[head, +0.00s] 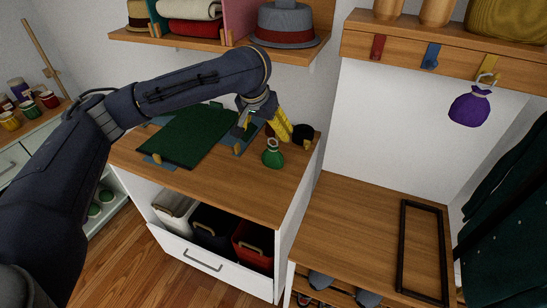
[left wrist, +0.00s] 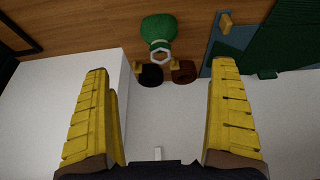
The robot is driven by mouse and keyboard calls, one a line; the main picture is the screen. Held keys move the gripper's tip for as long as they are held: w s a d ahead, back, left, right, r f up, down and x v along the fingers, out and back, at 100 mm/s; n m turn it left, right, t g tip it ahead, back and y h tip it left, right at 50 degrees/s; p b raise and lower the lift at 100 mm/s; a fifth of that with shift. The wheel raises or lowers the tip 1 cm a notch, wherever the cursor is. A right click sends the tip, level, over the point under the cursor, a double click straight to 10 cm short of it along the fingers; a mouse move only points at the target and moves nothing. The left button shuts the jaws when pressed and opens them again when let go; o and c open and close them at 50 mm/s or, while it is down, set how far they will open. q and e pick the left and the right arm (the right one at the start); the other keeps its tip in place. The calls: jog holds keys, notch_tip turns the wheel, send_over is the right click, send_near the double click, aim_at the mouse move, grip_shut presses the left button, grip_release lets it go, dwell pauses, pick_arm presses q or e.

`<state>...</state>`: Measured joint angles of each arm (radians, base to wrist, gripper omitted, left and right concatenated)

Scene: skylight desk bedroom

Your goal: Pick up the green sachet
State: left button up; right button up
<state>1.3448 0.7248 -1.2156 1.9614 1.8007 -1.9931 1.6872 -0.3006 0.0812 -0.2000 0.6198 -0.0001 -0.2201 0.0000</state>
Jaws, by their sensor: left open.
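The green sachet (head: 272,158) sits on the wooden top of the cabinet (head: 255,192), near its right end. It has a gathered neck and a pale loop on top. In the left wrist view the sachet (left wrist: 157,28) lies beyond the fingertips, roughly centred between them, and is not touched. My left gripper (head: 264,134) has yellow fingers. It is above and just behind the sachet in the head view, spread open and empty; it also shows in the left wrist view (left wrist: 160,68). My right gripper is not in view.
A dark round item (head: 302,133) stands behind the sachet. A green board (head: 185,135) lies to its left. A purple sachet (head: 469,108) hangs from a yellow hook (head: 487,68) on the right. A lower wooden top holds a black frame (head: 403,245). The cabinet front near the sachet is clear.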

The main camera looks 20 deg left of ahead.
aim_at(274, 153)
pick_arm(q)
jog(key=x, duration=1.6)
jog(key=shift+w+d+f, duration=0.1)
jog(key=shift+f, duration=0.25)
jog(key=c, duration=1.2)
